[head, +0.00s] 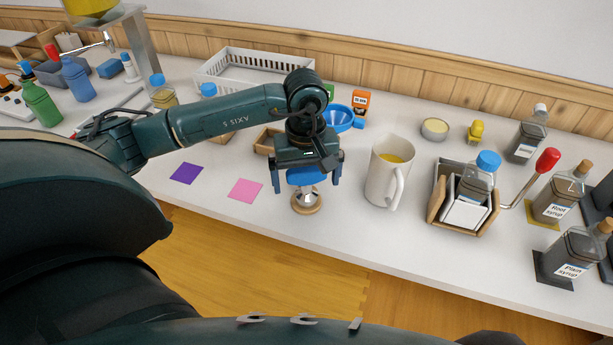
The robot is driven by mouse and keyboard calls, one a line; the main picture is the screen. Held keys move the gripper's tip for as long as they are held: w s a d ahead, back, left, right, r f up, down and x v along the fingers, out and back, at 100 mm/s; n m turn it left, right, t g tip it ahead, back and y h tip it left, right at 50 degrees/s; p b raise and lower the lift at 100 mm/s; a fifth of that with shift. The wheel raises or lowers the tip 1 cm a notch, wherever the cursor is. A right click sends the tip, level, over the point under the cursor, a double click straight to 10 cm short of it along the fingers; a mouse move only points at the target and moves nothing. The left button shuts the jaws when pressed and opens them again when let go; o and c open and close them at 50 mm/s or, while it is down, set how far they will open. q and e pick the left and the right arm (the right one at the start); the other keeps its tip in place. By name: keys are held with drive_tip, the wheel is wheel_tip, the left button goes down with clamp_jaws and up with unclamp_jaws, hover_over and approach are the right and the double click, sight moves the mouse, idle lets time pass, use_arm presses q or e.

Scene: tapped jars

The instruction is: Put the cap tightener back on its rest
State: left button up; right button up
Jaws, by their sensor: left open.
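The cap tightener (305,196) has a blue top and a shiny metal cone. It stands upright at the front edge of the counter, on a small round wooden rest (308,210). My left gripper (307,179) points down over it, open, with one finger on each side of the blue top. I cannot tell whether the fingers touch it. The gripper body hides part of the top from above. My right gripper is not in view.
A white pitcher (387,175) with yellow liquid stands just right of my left gripper. A wooden holder (438,200) with a blue-capped bottle and a red-handled tool (545,162) are further right. Purple (187,173) and pink (245,189) squares lie left. A white basket (235,65) stands behind.

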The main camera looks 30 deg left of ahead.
use_arm(q)
drive_tip(key=shift+r, duration=0.75)
wheel_tip(320, 180, up, 12)
drive_tip(key=shift+f, duration=0.15)
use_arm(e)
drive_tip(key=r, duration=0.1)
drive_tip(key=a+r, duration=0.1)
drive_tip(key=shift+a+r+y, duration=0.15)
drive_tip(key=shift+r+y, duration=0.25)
use_arm(q)
drive_tip(key=shift+s+f, duration=0.1)
drive_tip(key=shift+s, duration=0.05)
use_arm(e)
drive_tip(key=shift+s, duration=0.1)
